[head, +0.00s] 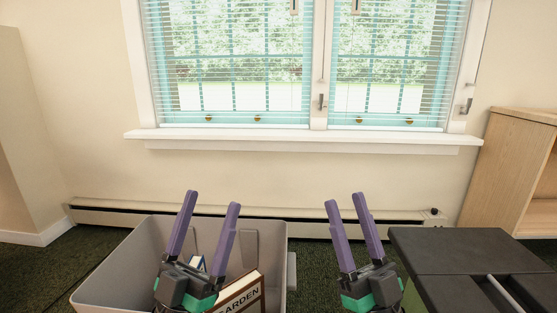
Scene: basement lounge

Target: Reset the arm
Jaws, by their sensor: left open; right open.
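My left gripper (212,198) points up in front of the grey bin, its two purple fingers apart with nothing between them. My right gripper (345,199) also points up, between the bin and the dark cabinet, its purple fingers apart and empty. Both grippers stand at about the same height near the bottom of the head view. The lower arm links are mostly cut off by the bottom edge.
A grey bin (128,262) at lower left holds books, one marked "GARDEN" (240,295). A dark cabinet (450,250) stands at lower right. A wooden shelf (505,170) is at right. A baseboard heater (300,222) runs below the window (240,65). Dark carpet shows between bin and cabinet.

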